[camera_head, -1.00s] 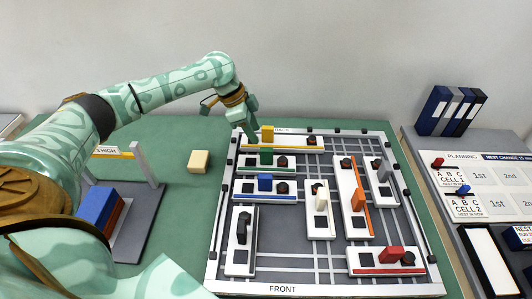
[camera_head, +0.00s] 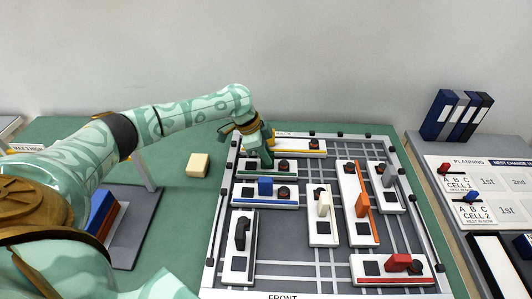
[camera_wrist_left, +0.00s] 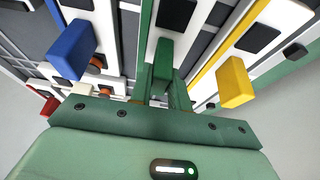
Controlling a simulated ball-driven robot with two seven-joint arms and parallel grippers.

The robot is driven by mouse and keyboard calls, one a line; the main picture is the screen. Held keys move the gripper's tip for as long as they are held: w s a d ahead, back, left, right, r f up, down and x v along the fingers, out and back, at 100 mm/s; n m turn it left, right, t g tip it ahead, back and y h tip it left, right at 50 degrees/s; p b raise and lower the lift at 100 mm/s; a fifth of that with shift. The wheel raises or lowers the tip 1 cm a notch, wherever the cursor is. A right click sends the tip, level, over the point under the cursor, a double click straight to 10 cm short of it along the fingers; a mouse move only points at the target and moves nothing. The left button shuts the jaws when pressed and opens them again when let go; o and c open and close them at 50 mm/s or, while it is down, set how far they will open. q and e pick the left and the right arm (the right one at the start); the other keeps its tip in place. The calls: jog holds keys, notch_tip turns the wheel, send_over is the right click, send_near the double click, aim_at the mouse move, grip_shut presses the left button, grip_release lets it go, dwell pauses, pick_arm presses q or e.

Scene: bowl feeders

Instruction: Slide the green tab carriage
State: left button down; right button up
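The green tab carriage (camera_head: 285,167) is a white block with a green side strip near the back left of the board. My left gripper (camera_head: 266,158) is down at its green tab and hides it in the head view. In the left wrist view the green tab (camera_wrist_left: 162,60) stands between the two green fingers of my gripper (camera_wrist_left: 162,84). The fingers are apart on either side of it. I cannot tell whether they press on it. My right gripper is in neither view.
The yellow-tab carriage (camera_head: 312,148) lies just behind, and its yellow tab (camera_wrist_left: 235,82) is close beside my fingers. The blue-tab carriage (camera_head: 285,200) lies just in front. Several other carriages fill the framed board. A cream block (camera_head: 198,165) sits on the green table at the left.

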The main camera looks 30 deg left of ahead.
aim_at(278, 166)
pick_arm(q)
jog(key=w+d, duration=0.1)
jog(key=d, duration=0.2)
jog(key=w+d, duration=0.4)
jog(key=d, duration=0.1)
jog(key=shift+w+d, duration=0.15)
jog(key=shift+d, duration=0.15)
jog(key=c, duration=1.3)
grip_release()
jog(key=shift+p, duration=0.3)
jog(key=shift+a+r, duration=0.15)
jog(key=shift+r, duration=0.2)
jog(key=p+v, duration=0.5)
jog(key=v, duration=1)
jog(key=shift+s+a+r, duration=0.1)
jog(key=shift+s+r, duration=0.15)
